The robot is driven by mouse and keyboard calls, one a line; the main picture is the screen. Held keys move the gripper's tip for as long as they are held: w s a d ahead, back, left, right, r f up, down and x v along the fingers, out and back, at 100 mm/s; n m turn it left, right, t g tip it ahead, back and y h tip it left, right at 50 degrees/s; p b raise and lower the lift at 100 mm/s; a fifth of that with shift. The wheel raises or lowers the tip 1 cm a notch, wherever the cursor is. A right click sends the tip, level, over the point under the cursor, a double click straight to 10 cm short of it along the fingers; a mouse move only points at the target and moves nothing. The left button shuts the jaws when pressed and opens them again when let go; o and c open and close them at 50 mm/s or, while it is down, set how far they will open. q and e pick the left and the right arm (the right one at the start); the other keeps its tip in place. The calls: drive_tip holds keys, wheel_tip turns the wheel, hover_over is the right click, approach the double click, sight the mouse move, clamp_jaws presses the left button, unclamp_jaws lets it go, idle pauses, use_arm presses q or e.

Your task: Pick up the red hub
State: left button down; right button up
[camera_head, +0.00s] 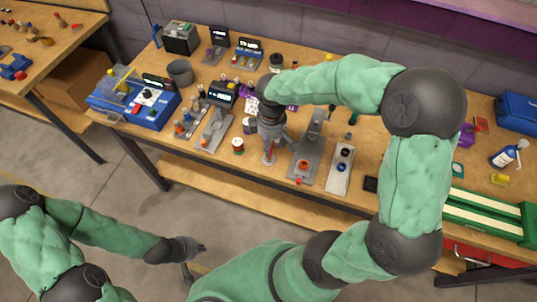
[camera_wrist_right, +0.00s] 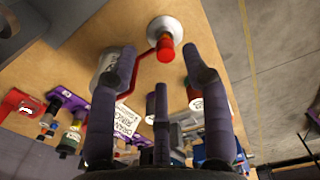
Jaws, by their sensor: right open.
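The red hub (camera_wrist_right: 166,48) is a small red cylinder standing on a pale round base (camera_wrist_right: 163,28), at the top middle of the right wrist view. My right gripper (camera_wrist_right: 160,60) is open, with its dark fingers spread on either side of the line to the hub and nothing held between them. In the head view my right gripper (camera_head: 269,142) points down over the middle of the bench, just above the pale base (camera_head: 268,160); the hub is mostly hidden there. My left gripper (camera_head: 196,259) is open and empty, low in front of the bench.
A grey fixture (camera_head: 310,150) stands close to the right of my right gripper, with a pale plate (camera_head: 341,167) beyond. A small spool (camera_head: 238,146) and a grey stand (camera_head: 214,133) are on the left. A blue machine (camera_head: 137,103) sits farther left. The bench's front edge is near.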

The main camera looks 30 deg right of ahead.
drive_tip(key=f, duration=0.1)
drive_tip(key=f+b, duration=0.1)
drive_tip(key=f, duration=0.1)
drive_tip(key=f+b, duration=0.1)
drive_tip(key=f, duration=0.1)
drive_tip(key=shift+w+a, duration=0.25)
drive_tip(key=shift+a, duration=0.1)
clamp_jaws()
